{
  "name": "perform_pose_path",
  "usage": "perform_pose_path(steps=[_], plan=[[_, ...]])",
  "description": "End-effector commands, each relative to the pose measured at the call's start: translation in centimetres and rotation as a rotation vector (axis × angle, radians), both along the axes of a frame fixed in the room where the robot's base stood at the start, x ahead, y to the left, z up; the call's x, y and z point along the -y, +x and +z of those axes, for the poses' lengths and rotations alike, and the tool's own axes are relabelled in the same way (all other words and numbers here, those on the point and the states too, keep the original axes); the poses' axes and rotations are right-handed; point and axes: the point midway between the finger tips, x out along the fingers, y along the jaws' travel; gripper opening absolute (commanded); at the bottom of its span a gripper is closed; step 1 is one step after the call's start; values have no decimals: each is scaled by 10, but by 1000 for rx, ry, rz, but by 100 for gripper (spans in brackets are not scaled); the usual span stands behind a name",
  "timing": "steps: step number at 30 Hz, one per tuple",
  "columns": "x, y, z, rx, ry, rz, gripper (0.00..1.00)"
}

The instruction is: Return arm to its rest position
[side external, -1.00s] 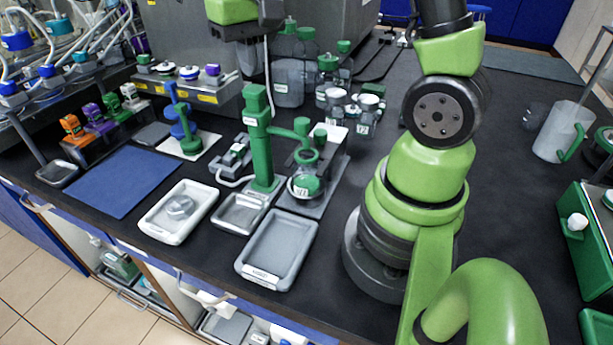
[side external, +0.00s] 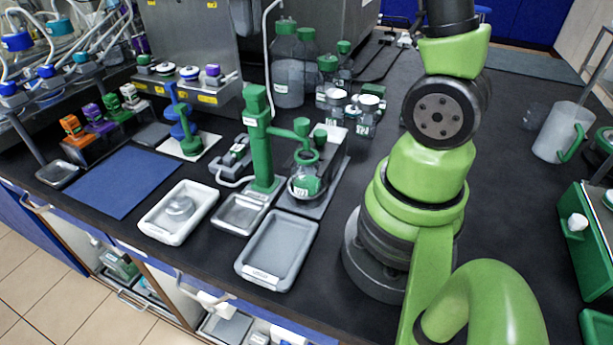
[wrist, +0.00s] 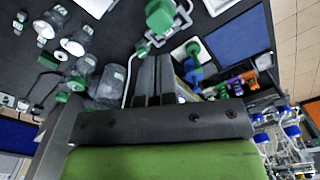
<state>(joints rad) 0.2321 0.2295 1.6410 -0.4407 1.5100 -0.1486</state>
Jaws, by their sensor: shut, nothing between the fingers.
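My gripper (wrist: 153,62) shows in the wrist view. Its two dark fingers lie together, shut with nothing between them. It is high over the bench, beyond the top edge of the side external view. In that view my green arm (side external: 430,165) stands upright at the right of the bench setup. The green stand (side external: 258,140) with a small flask (side external: 306,186) in its ring is in the middle of the bench. The gripper appears clear of it.
Bottles (side external: 287,75) stand behind the stand. Grey trays (side external: 277,250) and a white tray (side external: 150,225) line the front edge. A blue mat (side external: 122,182) lies left. A clear jug (side external: 562,132) and a green box (side external: 590,225) stand right. Bench around my base is fairly clear.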

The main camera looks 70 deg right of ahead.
Motion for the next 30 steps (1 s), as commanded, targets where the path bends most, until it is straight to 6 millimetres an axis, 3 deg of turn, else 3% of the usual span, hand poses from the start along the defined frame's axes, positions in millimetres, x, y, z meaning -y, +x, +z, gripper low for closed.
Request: perform_pose_path(steps=[12,16,24,30], plan=[[-1,-1,1,2,1,1,0],[-10,-9,9,46,4,20,0],[-58,-68,32,329,44,113,0],[-83,-111,28,530,91,152,0]])
